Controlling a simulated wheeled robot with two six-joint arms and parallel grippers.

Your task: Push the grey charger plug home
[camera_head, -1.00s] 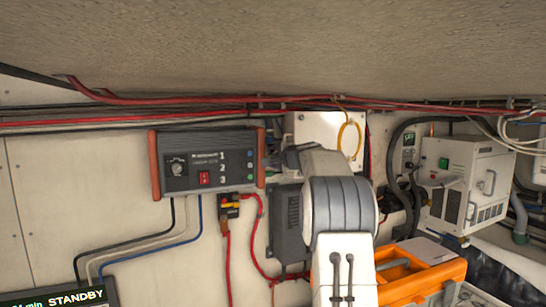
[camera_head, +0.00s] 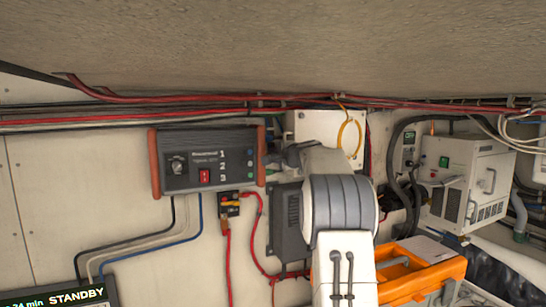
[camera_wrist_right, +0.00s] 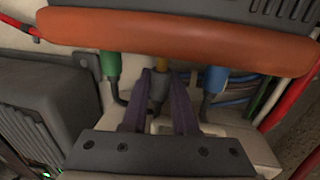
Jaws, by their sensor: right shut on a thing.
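The charger (camera_head: 222,175) is a dark grey box with rust-orange end caps, mounted on the wall. In the right wrist view its near end cap (camera_wrist_right: 180,40) spans the top. Below the cap a grey plug (camera_wrist_right: 158,86) with a tan-yellow collar stands between the two fingers of my right gripper (camera_wrist_right: 160,88), which is shut on it. The plug's upper end goes behind the cap, so I cannot tell how deep it sits. In the head view my right gripper (camera_head: 279,158) is at the charger's right end, and the plug is hidden there. My left gripper is out of view.
A green-collared plug (camera_wrist_right: 109,66) and a blue-collared plug (camera_wrist_right: 213,80) flank the held one closely. A dark finned box (camera_head: 289,225) is below the gripper. Red cables run along the wall top. An orange toolbox (camera_head: 425,272) is at the lower right.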

